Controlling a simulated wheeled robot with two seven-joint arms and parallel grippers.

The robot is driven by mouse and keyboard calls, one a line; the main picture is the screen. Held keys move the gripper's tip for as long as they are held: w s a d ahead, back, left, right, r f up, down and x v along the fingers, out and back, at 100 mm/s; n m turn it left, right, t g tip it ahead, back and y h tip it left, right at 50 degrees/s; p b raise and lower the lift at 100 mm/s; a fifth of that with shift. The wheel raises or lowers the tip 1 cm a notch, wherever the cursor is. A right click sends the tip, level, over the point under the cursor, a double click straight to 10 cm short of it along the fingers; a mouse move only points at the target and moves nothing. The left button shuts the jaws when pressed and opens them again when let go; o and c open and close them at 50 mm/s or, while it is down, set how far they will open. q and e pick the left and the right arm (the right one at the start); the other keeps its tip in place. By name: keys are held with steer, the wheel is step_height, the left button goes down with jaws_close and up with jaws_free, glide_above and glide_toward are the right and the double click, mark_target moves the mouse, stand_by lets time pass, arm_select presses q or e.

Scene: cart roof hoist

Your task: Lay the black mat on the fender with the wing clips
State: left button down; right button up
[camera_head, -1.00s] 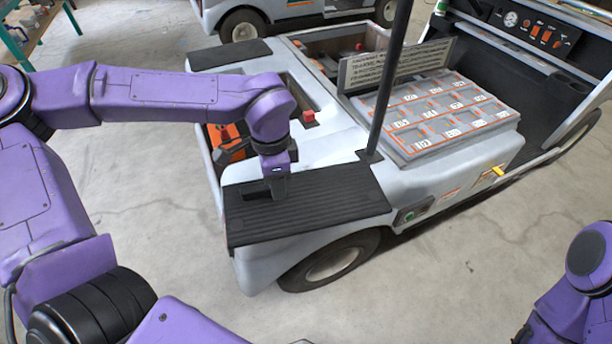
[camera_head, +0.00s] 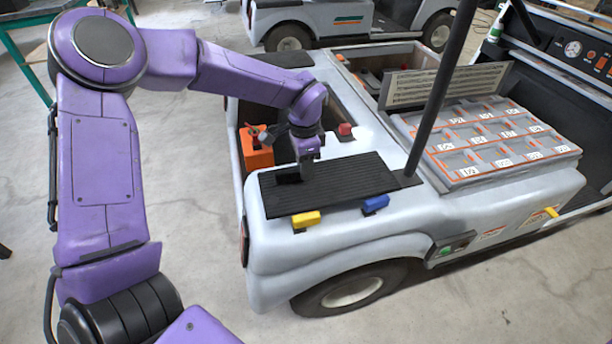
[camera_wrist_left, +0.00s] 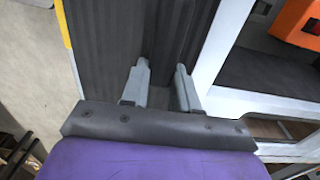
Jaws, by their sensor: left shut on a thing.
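The black ribbed mat (camera_head: 335,185) lies flat over the top of the grey cart's fender (camera_head: 330,232); I cannot tell whether it fully touches it. My left gripper (camera_head: 306,176) points down onto the left half of the mat and is shut on it. The wrist view shows both fingers (camera_wrist_left: 163,72) against the mat (camera_wrist_left: 105,50); what is pinched between them is hard to see. A yellow wing clip (camera_head: 306,219) and a blue wing clip (camera_head: 375,203) sit along the mat's near edge, uncovered. My right gripper is out of view.
A dark post (camera_head: 440,90) rises close to the mat's right end. Behind the mat is an open bay with an orange box (camera_head: 254,148) and a red knob (camera_head: 345,129). A tray of labelled compartments (camera_head: 500,145) stands to the right. Floor in front is clear.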

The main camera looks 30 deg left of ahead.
arm_select(q)
steer(key=shift+w+f, duration=0.25)
steer(key=f, duration=0.2)
steer(key=w+f, duration=0.1)
steer(key=f, duration=0.1)
steer(key=shift+a+f, duration=0.15)
steer(key=shift+a, duration=0.05)
steer(key=shift+s, duration=0.2)
steer(key=c, duration=0.8)
jaws_free()
step_height(320, 180, up, 12)
steer(key=shift+r+p, duration=0.2)
steer(key=shift+p, duration=0.25)
